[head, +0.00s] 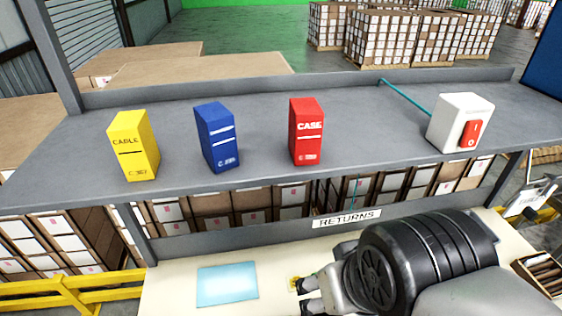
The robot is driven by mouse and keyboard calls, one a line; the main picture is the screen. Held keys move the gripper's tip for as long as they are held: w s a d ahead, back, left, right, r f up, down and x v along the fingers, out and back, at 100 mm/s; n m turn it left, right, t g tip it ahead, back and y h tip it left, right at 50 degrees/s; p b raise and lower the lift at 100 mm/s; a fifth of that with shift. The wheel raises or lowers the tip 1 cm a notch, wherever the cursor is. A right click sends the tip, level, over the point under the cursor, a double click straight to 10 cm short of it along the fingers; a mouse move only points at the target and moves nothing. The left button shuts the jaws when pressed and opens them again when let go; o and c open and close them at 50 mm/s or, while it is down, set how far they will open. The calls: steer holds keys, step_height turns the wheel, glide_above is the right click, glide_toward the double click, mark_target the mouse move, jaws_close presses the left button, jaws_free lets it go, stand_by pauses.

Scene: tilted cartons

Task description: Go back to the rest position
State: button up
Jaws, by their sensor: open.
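My gripper (302,297) is low in the head view, above the cream lower counter. Its two fingers point left and stand apart, with nothing seen between them. My arm's black joint and grey link fill the lower right. On the grey shelf (260,137) stand a yellow carton (134,146) marked CABLE, a blue carton (216,137) and a red carton (307,132) marked CASE. All three stand apart from each other and from my gripper.
A white box with a red switch (461,123) stands at the shelf's right end, with a teal cable behind it. A light blue pad (227,285) lies on the cream counter (175,290) left of my gripper. A RETURNS sign (347,218) hangs below the shelf edge.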

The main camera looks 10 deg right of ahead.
step_height(320, 180, down, 26)
steer(key=b, duration=2.4)
steer(key=shift+r+b, duration=0.15)
steer(key=shift+b, duration=0.25)
steer(key=shift+d, duration=0.1)
